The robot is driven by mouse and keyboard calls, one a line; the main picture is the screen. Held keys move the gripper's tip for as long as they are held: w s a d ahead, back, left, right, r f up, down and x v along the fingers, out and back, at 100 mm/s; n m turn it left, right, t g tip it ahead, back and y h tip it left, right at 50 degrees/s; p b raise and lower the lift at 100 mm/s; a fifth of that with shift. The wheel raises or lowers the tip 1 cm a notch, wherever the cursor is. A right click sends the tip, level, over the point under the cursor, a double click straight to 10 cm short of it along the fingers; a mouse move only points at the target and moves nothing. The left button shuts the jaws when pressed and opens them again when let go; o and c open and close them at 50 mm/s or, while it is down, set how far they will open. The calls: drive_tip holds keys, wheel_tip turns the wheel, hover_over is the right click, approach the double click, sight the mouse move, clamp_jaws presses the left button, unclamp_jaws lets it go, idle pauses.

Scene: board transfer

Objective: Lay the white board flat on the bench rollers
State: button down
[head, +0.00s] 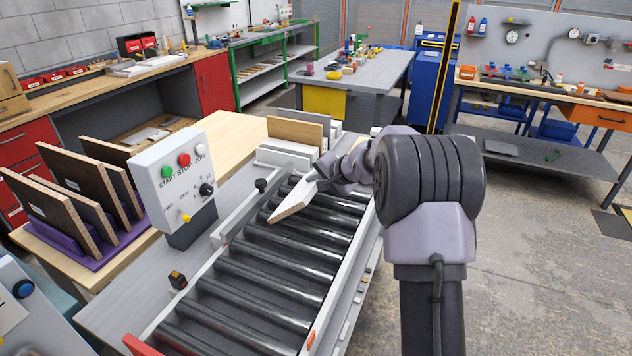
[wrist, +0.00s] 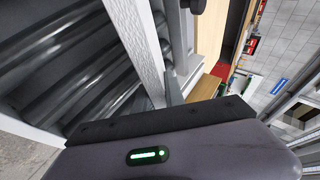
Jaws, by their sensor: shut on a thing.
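The white board (head: 295,200) is tilted over the bench rollers (head: 262,262), its pale cut edge facing the camera. My gripper (head: 318,180) is shut on the board's far right part. I cannot tell whether the board's lower left corner touches the rollers. In the wrist view the board (wrist: 136,45) shows as a narrow white strip running down to the jaws, with the dark rollers (wrist: 60,75) to its left. My gripper (wrist: 166,95) is mostly hidden there behind its own housing, with one grey finger tip visible beside the board.
A control box (head: 178,180) with coloured buttons stands left of the rollers. A black knob (head: 261,186) sticks up at the roller frame's left side. Upright boards (head: 62,205) stand in a purple rack at left; more boards (head: 295,133) stand behind the rollers. The near rollers are clear.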

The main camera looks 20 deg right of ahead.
drive_tip(key=shift+f+b, duration=0.2)
drive_tip(key=shift+b, duration=0.1)
drive_tip(key=c, duration=1.3)
unclamp_jaws()
drive_tip(key=shift+r+p, duration=0.1)
drive_tip(key=shift+p, duration=0.2)
drive_tip(key=shift+r+p, duration=0.15)
drive_tip(key=shift+p, duration=0.45)
drive_tip(key=shift+g+p, duration=0.3)
drive_tip(key=shift+p, duration=0.7)
drive_tip(key=shift+r+p, duration=0.1)
drive_tip(key=shift+p, duration=0.3)
drive_tip(key=g+h+p, duration=0.1)
drive_tip(key=g+p, duration=0.2)
drive_tip(key=p, duration=1.6)
drive_tip(key=shift+s+r+p, duration=0.15)
drive_tip(key=shift+p, duration=0.15)
drive_tip(key=shift+p, duration=0.9)
